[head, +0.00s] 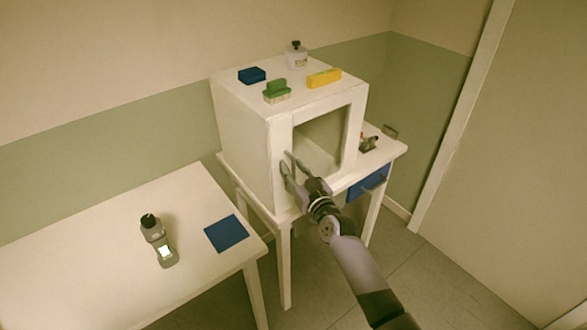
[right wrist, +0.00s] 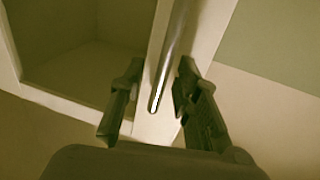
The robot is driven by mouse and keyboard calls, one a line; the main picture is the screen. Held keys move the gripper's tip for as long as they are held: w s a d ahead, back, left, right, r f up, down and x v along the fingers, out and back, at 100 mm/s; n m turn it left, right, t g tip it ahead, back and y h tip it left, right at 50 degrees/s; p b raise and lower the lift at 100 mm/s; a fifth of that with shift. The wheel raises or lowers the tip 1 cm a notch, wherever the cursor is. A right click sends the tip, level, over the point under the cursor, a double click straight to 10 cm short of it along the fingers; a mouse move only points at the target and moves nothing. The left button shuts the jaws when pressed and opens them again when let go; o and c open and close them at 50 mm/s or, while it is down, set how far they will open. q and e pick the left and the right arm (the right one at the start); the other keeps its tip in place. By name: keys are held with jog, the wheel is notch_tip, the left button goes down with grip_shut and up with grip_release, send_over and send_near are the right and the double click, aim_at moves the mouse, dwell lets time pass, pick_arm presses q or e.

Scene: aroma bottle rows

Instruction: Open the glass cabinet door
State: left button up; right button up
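The white cabinet (head: 240,138) stands on a white table, its framed front door (head: 354,128) looking shut. Its window (head: 325,140) shows the cabinet's inside, which looks empty. My right gripper (head: 287,164) is at the left edge of the door front. In the right wrist view, a metal bar handle (right wrist: 172,55) runs along the door frame, and its lower end lies between the two open fingers of my gripper (right wrist: 157,100). Gaps show on both sides of the bar, so the fingers do not look closed on it. My left gripper is not in view.
On the cabinet top are a blue block (head: 252,76), a green block (head: 277,91), a yellow block (head: 324,78) and a bottle (head: 296,56).

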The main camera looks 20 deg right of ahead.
jog(key=shift+c, duration=0.2)
grip_shut()
dwell(0.3)
dwell(0.5)
